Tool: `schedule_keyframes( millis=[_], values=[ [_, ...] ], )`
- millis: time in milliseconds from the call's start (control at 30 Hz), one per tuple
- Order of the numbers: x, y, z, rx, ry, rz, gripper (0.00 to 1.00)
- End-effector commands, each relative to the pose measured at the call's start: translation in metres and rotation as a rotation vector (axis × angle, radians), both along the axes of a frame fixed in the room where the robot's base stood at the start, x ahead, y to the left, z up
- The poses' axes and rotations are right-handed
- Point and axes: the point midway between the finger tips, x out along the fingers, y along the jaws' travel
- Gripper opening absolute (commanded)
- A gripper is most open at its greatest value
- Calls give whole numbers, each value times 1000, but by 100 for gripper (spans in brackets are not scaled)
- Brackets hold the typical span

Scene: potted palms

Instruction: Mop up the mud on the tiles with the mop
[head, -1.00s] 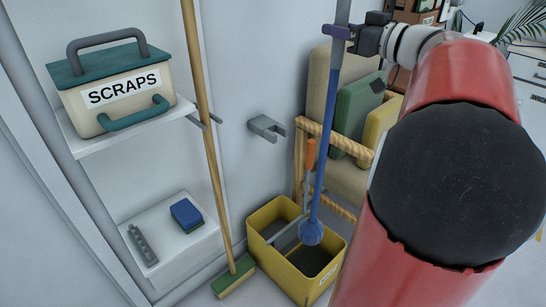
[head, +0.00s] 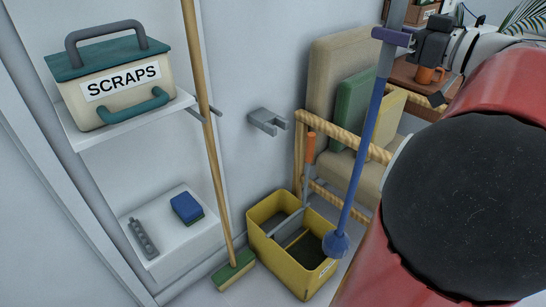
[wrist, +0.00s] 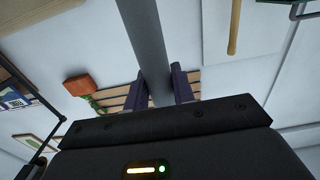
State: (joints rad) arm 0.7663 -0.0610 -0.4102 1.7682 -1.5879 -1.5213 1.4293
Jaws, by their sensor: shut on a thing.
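My gripper (head: 391,38) is shut on the mop, high on its pole. The mop (head: 362,145) has a grey upper pole, a blue lower pole and a rounded blue head (head: 336,245); it hangs slightly tilted. In the wrist view the grey pole (wrist: 147,45) runs between the two purple fingers (wrist: 160,88). The mop head overlaps the right rim of the yellow bucket (head: 262,240); I cannot tell whether it is above the bucket or beside it. The bucket has two compartments and an orange-tipped lever (head: 310,148). No mud shows in these views.
A broom (head: 214,150) with a wooden pole leans at the wall shelves. An empty grey wall clip (head: 268,122) is above the bucket. A scraps caddy (head: 118,85) and a blue sponge (head: 187,208) sit on shelves. A rope-wrapped chair (head: 345,137) with cushions stands behind the mop.

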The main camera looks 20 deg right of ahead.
Motion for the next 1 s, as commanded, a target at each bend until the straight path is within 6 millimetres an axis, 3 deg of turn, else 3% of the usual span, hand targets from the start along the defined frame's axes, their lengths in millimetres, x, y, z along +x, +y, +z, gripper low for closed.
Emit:
schedule_keyframes(
  millis=[500,1000],
  values=[
    [-50,-18,1,-1,-3,-2,0],
    [-52,-19,1,-1,-3,0,0]
  ],
)
